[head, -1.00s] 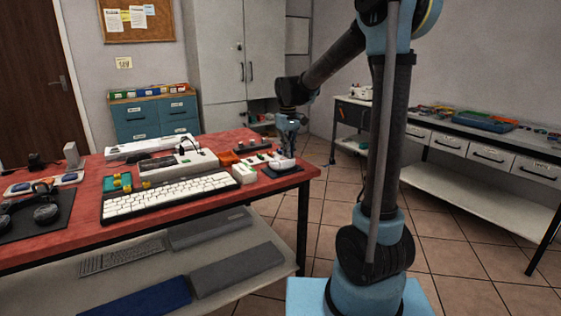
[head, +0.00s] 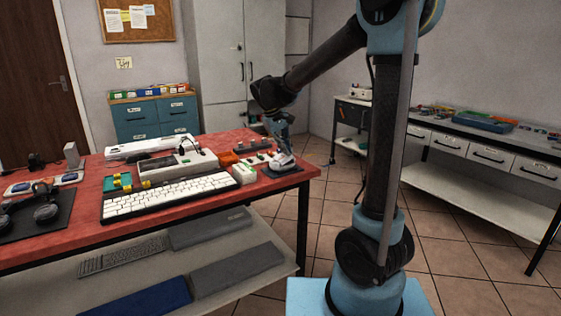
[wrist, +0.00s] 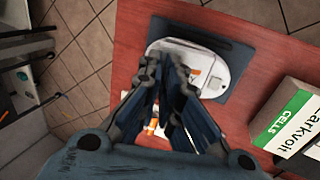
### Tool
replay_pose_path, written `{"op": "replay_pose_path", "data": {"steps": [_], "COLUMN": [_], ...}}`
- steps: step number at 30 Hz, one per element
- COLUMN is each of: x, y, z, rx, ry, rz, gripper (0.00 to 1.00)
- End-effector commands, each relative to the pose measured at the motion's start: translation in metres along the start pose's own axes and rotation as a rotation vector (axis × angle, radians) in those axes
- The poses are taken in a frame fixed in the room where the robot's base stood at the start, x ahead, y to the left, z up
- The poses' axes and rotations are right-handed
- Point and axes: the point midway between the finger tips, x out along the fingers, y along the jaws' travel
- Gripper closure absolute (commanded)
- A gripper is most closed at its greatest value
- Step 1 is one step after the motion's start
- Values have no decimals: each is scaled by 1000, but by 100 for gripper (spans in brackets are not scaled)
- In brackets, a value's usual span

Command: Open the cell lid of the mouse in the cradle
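The white mouse (head: 281,162) sits in its cradle on a dark mat (head: 268,172) at the right end of the red bench. In the wrist view the mouse (wrist: 212,67) lies just beyond my fingertips, with a small orange mark on its top. My gripper (wrist: 165,58) points at the mouse, its fingertips drawn together and holding nothing that I can see. In the head view my gripper (head: 283,148) is tilted and right over the mouse. Whether the tips touch it I cannot tell. The fingers hide part of the mouse, and I cannot make out the lid's edges.
A white and green box of cells (wrist: 290,118) stands on the red bench (wrist: 245,135) beside the mat. A white keyboard (head: 170,194) lies left of it. A small rack (head: 252,147) stands behind the mouse. The bench's edge is close by, with open floor beyond.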

Motion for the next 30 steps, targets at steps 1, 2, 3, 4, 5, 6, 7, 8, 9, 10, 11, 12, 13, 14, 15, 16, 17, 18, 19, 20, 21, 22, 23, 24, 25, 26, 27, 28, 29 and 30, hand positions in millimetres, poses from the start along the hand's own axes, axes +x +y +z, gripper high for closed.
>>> {"op": "replay_pose_path", "data": {"steps": [1, 2, 3, 4, 5, 6, 7, 8, 9, 10, 11, 12, 13, 14, 15, 16, 17, 18, 19, 20, 21, 22, 23, 24, 25, 26, 27, 28, 29, 30], "x": [0, 0, 0, 0, 0, 0, 0, 0, -1, -2, -3, -5, -6, -6, -8, -8, -9, -9, -10, -10, -10, -10, -10, -10, -10, -10, -10, -10, -11, -12], "y": [0, 0, 0, 0, 0, 0, -1, -1, -3, -4, -5, -6, -6, -7, -8, -8, -8, -8, -8, -8, -7, -7, -7, -7, -7, -8, -8, -9, -10, -12], "z": [0, 0, 0, 0, 0, 0, 0, 0, 0, 0, 0, 0, 0, 0, 0, 0, 0, 0, 0, 0, 0, 0, 0, 0, 0, 0, 0, 0, 0, 0], "rx": [0, 0, 0, 0, 0, 0, 0, -1, -2, -4, -5, -4, -4, -5, -4, -3, -3, -2, -1, -1, 0, 0, 0, 0, 0, 0, -1, -2, -3, -4], "ry": [0, 0, 0, 0, 0, 0, 0, 0, 0, 1, 1, 1, 1, 1, 1, 1, 1, 0, 0, 0, 0, 0, 0, 0, 0, 0, 0, 0, 0, 1], "rz": [1, 1, 0, 0, 0, 1, 4, 11, 26, 44, 62, 88, 108, 125, 146, 159, 169, 177, 181, 183, 184, 183, 183, 183, 183, 184, 192, 204, 218, 244], "gripper": [100, 100, 100, 100, 100, 100, 100, 100, 100, 100, 100, 100, 100, 100, 100, 100, 100, 100, 100, 100, 100, 100, 100, 100, 100, 100, 100, 100, 100, 100]}}
